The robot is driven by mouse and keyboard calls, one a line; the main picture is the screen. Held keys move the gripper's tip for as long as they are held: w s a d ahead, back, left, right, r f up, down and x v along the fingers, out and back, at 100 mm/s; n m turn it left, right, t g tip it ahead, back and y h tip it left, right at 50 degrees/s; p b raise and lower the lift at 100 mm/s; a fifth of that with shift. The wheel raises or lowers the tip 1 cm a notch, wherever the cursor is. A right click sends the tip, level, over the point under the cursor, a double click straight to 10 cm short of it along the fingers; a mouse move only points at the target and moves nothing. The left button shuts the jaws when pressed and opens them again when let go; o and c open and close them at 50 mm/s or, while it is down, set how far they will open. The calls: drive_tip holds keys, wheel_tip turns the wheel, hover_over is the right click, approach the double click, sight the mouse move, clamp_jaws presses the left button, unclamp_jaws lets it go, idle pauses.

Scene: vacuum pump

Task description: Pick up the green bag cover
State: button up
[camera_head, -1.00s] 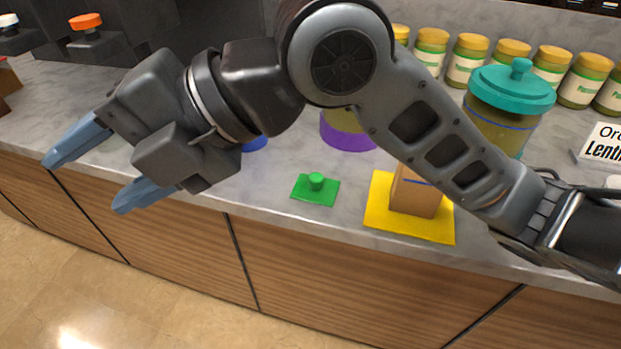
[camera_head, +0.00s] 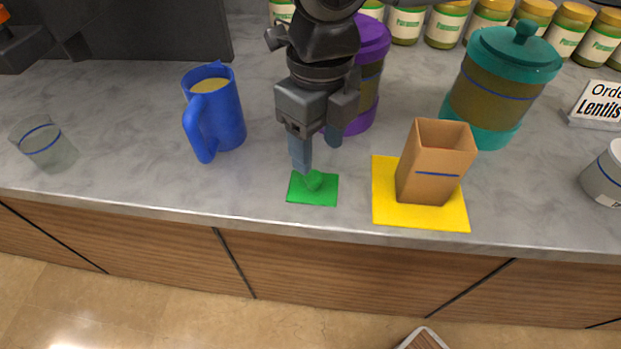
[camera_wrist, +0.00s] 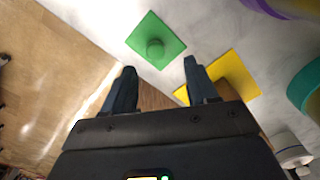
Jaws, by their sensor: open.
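The green bag cover (camera_head: 313,189) is a flat green square with a round knob on top. It lies on the counter near the front edge, and it also shows in the wrist view (camera_wrist: 156,42). My gripper (camera_head: 316,155) is above and just behind the cover, pointing down, with its fingers open and empty. In the wrist view my fingertips (camera_wrist: 158,68) are spread, with the cover's knob lying beyond them, between their lines. In the head view one fingertip overlaps the area close to the knob; whether they touch I cannot tell.
A brown open bag (camera_head: 435,165) stands on a yellow mat (camera_head: 447,213) right of the cover. A blue mug (camera_head: 216,110) and a glass (camera_head: 46,145) stand left. A purple-lidded jar (camera_head: 371,75) is behind my gripper. A teal-lidded jar (camera_head: 500,85) stands at the back right.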

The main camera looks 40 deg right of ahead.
sight(315, 177)
drive_tip(key=f, duration=0.5)
drive_tip(key=shift+s+a+f, duration=0.1)
drive_tip(key=shift+a+f, duration=0.15)
drive_tip(key=shift+f, duration=0.1)
drive_tip(key=shift+c, duration=0.3)
clamp_jaws()
